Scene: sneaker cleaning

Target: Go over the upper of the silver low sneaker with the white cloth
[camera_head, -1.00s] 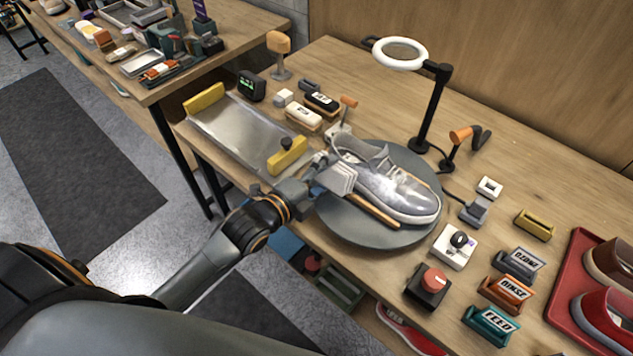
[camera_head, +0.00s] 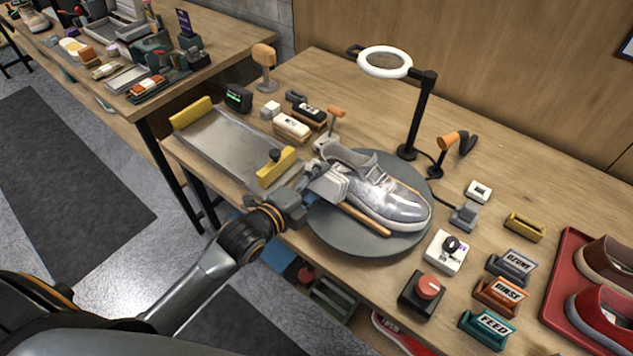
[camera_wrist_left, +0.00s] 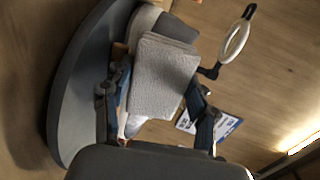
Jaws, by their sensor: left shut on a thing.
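The silver low sneaker (camera_head: 385,190) rests on a round grey turntable (camera_head: 350,240), its toe toward the lower right. My left gripper (camera_head: 308,195) is at the sneaker's heel end, on its near left side. It is shut on the folded white cloth (camera_head: 329,186), which is against or very close to the side of the upper. In the left wrist view, the cloth (camera_wrist_left: 163,72) sits between the fingers (camera_wrist_left: 158,110) and hides much of the sneaker. I cannot tell whether the cloth presses on the sneaker. My right gripper is not in view.
A ring lamp (camera_head: 385,62) stands behind the turntable. A metal tray with yellow clamps (camera_head: 276,166) lies to the left. A red-button box (camera_head: 422,294), a knob box (camera_head: 446,251) and labelled holders (camera_head: 498,296) stand at the right front. A red tray (camera_head: 558,318) holds other shoes.

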